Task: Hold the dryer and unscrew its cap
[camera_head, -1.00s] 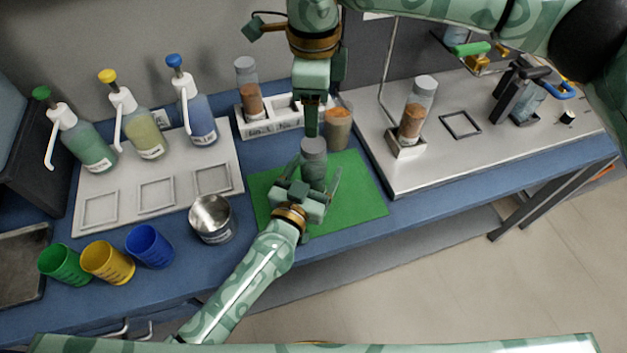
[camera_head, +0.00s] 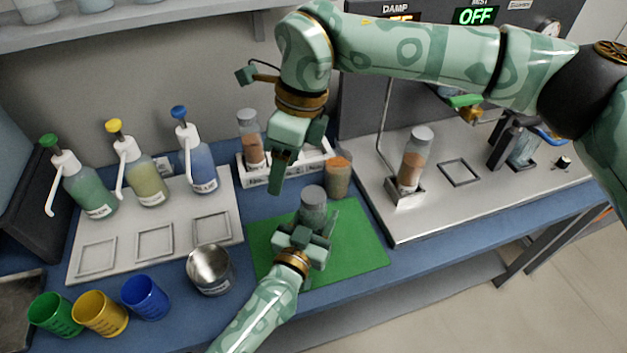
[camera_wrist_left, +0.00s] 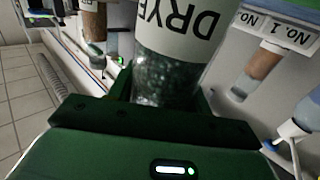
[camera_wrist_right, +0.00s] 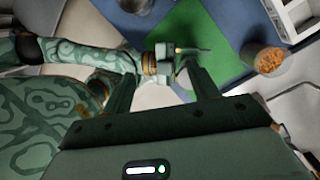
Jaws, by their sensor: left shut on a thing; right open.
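The dryer (camera_head: 314,212) is a clear bottle of dark granules with a grey cap (camera_head: 313,193) on top. It stands upright over the green mat in the head view. My left gripper (camera_head: 309,238) is shut on its body from the front. The left wrist view shows its white label (camera_wrist_left: 178,28) and dark granules (camera_wrist_left: 165,78) between the fingers; the cap is out of that view. My right gripper (camera_head: 280,185) is open and empty, pointing down behind and left of the cap, apart from it. The right wrist view shows its two spread fingers (camera_wrist_right: 163,90).
An open jar of orange granules (camera_head: 338,178) stands just behind the dryer. A white rack (camera_head: 295,167) with a capped bottle (camera_head: 251,140) is behind. A metal cup (camera_head: 209,270) is left of the green mat (camera_head: 350,250). A steel station (camera_head: 450,205) is at right.

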